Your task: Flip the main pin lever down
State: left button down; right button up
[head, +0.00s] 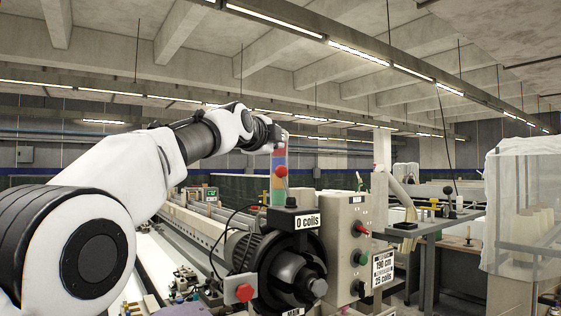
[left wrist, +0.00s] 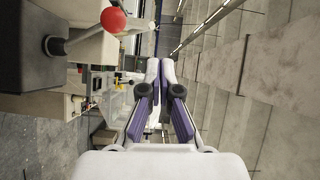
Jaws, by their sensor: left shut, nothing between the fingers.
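A lever with a red ball knob (head: 281,172) stands up from a black box (head: 295,219) on the machine, above a "0 coils" label. In the left wrist view the same red ball (left wrist: 113,20) and its metal rod stick out from the black box (left wrist: 28,42), at the upper left. My left gripper (head: 280,137) is above and near the ball in the head view, partly hidden by its own wrist. In the left wrist view its fingers (left wrist: 160,65) are together and empty, apart from the ball. The right gripper is not in view.
A black motor hub (head: 292,272) and a red button (head: 245,292) sit below the lever. A grey control box (head: 350,240) with red and green knobs stands right of it. Several workbenches and a clear-walled enclosure (head: 525,215) are farther right.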

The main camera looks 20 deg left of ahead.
pick_arm(q)
jog(key=shift+s+a+r+b, duration=0.15)
jog(key=shift+s+r+b, duration=0.15)
jog(key=shift+s, duration=0.55)
jog(key=shift+s+a+r+b, duration=0.25)
jog(key=shift+s+b, duration=0.1)
jog(key=shift+s, duration=0.5)
jog(key=shift+s+a+r+b, duration=0.1)
jog(key=shift+s+r+b, duration=0.2)
jog(key=shift+s, duration=0.55)
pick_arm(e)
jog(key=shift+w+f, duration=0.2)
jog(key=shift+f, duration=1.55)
